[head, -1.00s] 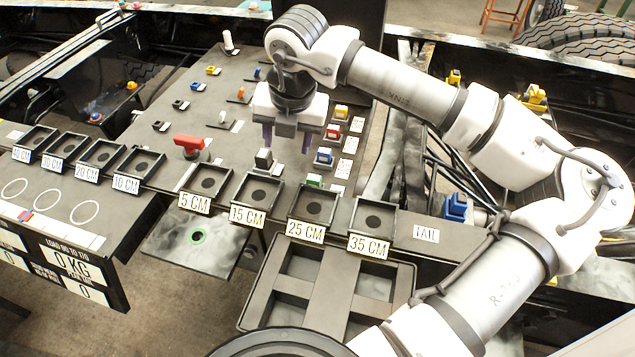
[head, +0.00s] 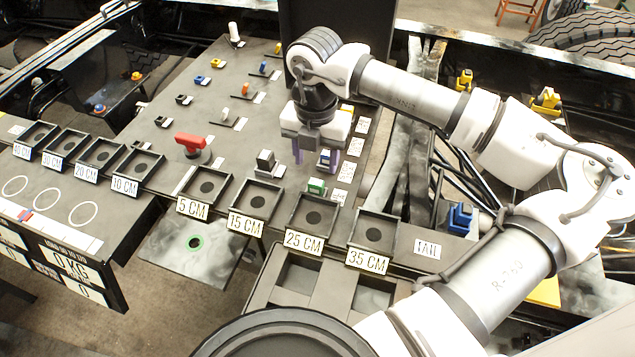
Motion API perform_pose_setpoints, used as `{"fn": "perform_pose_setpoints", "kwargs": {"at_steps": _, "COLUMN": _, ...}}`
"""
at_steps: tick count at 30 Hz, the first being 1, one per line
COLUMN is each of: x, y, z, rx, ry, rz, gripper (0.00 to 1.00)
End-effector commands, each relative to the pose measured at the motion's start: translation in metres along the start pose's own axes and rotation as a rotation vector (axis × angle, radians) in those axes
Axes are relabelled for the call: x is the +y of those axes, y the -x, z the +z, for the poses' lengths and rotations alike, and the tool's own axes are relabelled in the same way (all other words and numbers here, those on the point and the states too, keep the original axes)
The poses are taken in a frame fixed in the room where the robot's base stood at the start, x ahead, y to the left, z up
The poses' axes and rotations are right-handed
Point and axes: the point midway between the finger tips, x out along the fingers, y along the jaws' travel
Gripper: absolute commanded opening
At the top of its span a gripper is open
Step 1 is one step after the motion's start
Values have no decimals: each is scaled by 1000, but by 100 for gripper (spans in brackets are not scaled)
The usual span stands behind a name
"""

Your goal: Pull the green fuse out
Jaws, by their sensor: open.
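The green fuse (head: 316,186) sits upright in its socket near the front end of a column of fuses, just behind the 25 CM tray. My gripper (head: 316,158) is open, its two purple fingers pointing down. It is above and slightly behind the green fuse, over the blue fuse (head: 325,158), which shows between the fingers. The gripper appears empty. My gripper and wrist hide most of the red and yellow fuses farther back.
Square trays marked 25 CM (head: 309,216) and 35 CM (head: 373,232) line the panel's front edge. A black switch (head: 266,160) and a red handle (head: 190,143) stand to the left. White label plates (head: 346,172) lie right of the fuses.

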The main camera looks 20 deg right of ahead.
Motion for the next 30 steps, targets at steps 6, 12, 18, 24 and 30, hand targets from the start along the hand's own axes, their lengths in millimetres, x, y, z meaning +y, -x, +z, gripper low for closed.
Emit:
{"fn": "perform_pose_setpoints", "kwargs": {"at_steps": 6, "x": 0, "y": -1, "z": 0, "rx": 0, "ry": 0, "rz": 0, "gripper": 51}}
{"fn": "perform_pose_setpoints", "kwargs": {"at_steps": 12, "x": 0, "y": -10, "z": 0, "rx": 2, "ry": 1, "rz": 1, "gripper": 51}}
{"fn": "perform_pose_setpoints", "kwargs": {"at_steps": 18, "x": 0, "y": -33, "z": -1, "rx": 2, "ry": 1, "rz": 1, "gripper": 51}}
{"fn": "perform_pose_setpoints", "kwargs": {"at_steps": 24, "x": 0, "y": -64, "z": 0, "rx": -1, "ry": 1, "rz": 0, "gripper": 51}}
{"fn": "perform_pose_setpoints", "kwargs": {"at_steps": 30, "x": 0, "y": -81, "z": 0, "rx": -1, "ry": 0, "rz": 0, "gripper": 51}}
